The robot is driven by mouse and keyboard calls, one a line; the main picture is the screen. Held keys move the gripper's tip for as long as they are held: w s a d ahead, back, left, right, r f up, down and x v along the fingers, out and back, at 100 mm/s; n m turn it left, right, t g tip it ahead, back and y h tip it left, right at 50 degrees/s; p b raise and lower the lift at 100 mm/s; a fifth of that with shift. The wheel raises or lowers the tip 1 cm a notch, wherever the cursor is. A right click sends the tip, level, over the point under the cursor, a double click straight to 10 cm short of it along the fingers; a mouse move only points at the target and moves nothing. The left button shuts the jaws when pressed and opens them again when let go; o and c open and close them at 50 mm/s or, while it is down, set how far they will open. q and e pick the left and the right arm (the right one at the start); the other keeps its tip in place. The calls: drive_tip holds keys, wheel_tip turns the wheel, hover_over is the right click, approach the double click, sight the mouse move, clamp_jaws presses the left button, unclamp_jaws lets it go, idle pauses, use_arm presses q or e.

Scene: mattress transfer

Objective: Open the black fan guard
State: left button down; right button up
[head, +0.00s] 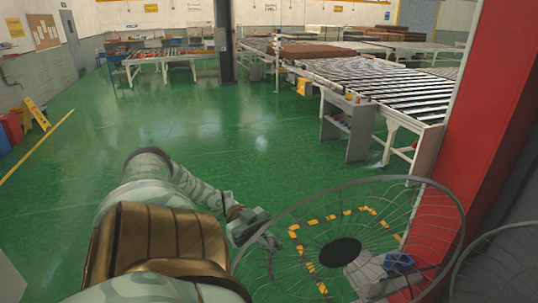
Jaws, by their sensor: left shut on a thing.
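The black fan guard (341,252) is a round wire cage with a solid dark hub, at the lower right of the head view. It stands tilted, and the floor shows through its wires. My left gripper (266,239) is at the guard's left rim and is shut on it. My left arm reaches in from the lower left. A second round wire cage (505,262) is partly visible at the right edge, apart from the guard's hub. I cannot make out my right gripper.
A red column (490,110) stands close on the right. Yellow-black tape (305,262) marks the floor behind the guard. A roller conveyor (375,85) stands beyond. A yellow floor sign (37,113) is at far left. The green floor in the middle is clear.

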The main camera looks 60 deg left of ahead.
use_arm(q)
drive_tip(key=c, duration=1.6)
unclamp_jaws()
drive_tip(key=shift+o, duration=0.2)
drive_tip(key=b+v, duration=0.4)
drive_tip(key=v, duration=0.3)
drive_tip(key=shift+a, duration=0.25)
